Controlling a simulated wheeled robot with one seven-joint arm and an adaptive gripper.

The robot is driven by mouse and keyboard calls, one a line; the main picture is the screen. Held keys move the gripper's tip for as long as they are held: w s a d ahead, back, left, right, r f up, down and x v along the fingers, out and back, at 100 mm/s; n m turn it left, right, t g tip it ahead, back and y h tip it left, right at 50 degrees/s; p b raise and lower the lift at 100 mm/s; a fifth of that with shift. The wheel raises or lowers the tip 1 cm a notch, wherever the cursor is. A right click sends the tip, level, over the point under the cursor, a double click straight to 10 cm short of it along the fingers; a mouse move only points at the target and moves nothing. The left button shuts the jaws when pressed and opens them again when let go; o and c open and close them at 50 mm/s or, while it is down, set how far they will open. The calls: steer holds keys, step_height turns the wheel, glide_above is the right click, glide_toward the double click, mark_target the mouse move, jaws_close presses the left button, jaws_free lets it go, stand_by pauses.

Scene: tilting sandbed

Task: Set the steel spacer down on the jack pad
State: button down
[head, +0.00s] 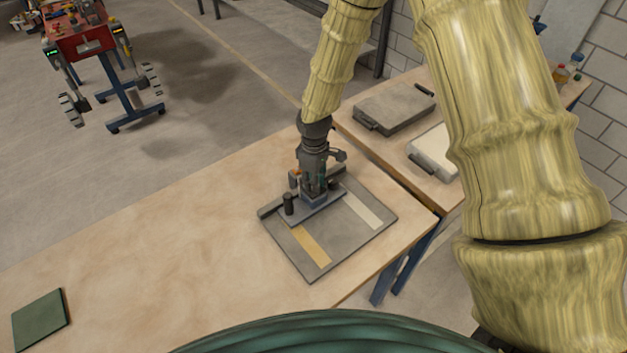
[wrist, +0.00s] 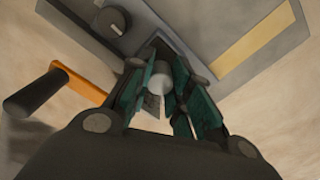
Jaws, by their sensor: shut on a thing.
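The steel spacer (wrist: 161,76) is a small light-grey cylinder, seen in the wrist view between the teal-padded fingers of my gripper (wrist: 160,92). My gripper is shut on it. In the head view my gripper (head: 315,187) points down over the sandbed fixture (head: 290,258), and the spacer cannot be made out there. A dark square part (wrist: 152,50), perhaps the jack pad, shows just beyond the spacer in the wrist view, mostly hidden by the fingers. I cannot tell whether the spacer touches it.
An orange crank with a black grip (wrist: 36,92) lies close left of my fingers in the wrist view. A black knob (head: 288,204) stands on the fixture's bar. A green mat (head: 40,320) lies at the table's left. The table between is clear.

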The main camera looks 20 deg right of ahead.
steer(key=c, duration=0.8)
jaws_free()
steer(key=shift+o, duration=0.2)
steer(key=shift+r, duration=0.2)
steer(key=shift+r+p, duration=2.7)
steer(key=shift+r, duration=1.15)
